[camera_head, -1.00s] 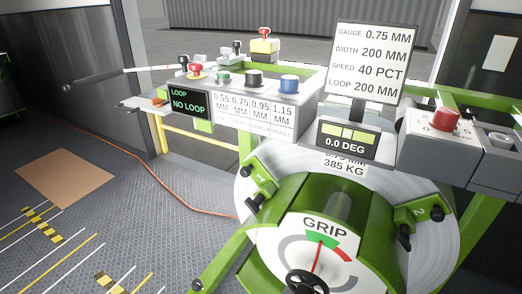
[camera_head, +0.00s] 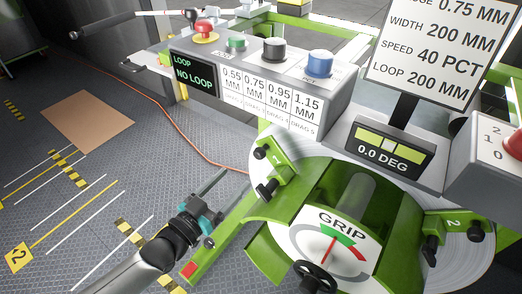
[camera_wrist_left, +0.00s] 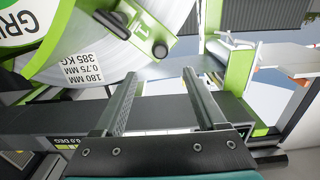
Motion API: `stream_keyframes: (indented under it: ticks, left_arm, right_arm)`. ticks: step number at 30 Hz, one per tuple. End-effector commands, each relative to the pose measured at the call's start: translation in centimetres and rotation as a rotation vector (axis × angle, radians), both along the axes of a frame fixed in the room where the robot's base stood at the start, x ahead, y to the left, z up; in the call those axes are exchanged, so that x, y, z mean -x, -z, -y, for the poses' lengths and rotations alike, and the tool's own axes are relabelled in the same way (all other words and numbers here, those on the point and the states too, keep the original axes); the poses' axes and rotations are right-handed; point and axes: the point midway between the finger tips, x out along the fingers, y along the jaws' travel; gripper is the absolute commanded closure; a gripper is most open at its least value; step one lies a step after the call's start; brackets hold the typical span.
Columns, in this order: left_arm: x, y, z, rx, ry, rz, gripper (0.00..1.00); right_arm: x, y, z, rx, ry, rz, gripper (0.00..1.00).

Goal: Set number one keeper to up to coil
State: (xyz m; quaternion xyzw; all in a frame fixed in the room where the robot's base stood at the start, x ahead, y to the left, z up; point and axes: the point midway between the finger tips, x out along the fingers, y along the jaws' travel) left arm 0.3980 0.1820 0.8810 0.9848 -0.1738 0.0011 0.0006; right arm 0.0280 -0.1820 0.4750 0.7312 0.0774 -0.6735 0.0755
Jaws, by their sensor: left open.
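Keeper number one (camera_head: 267,172) is a green bracket marked 1 with black knobs, at the upper left of the silver coil (camera_head: 245,148). In the left wrist view the keeper (camera_wrist_left: 146,30) lies across the coil's face (camera_wrist_left: 97,50); I cannot tell whether it touches the coil. Keeper number two (camera_head: 447,232) is on the coil's right side. My left gripper (camera_head: 212,203) is open and empty, left of and below keeper one, apart from it. Its spread fingers (camera_wrist_left: 160,80) show in the wrist view with nothing between them. My right gripper is out of view.
A green bar with a red end (camera_head: 205,262) slopes just beside my left gripper. The grip dial (camera_head: 328,243) and its black handwheel (camera_head: 314,278) are in front of the coil. A control box (camera_head: 240,75) overhangs above. The floor at left is open.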

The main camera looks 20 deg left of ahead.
Motion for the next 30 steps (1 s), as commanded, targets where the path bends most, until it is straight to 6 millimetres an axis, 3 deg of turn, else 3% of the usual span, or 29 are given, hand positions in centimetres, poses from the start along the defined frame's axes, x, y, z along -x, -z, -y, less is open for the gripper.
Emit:
stream_keyframes:
  ticks: [18, 30]
  left_arm:
    - [-9.4, 0.1, 3.4, -0.001, -0.001, 0.001, 0.27]
    - [-11.6, 0.0, 4.2, -0.001, -0.001, -0.002, 0.27]
  right_arm:
    - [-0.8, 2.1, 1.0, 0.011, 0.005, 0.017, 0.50]
    - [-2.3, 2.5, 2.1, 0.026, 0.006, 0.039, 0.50]
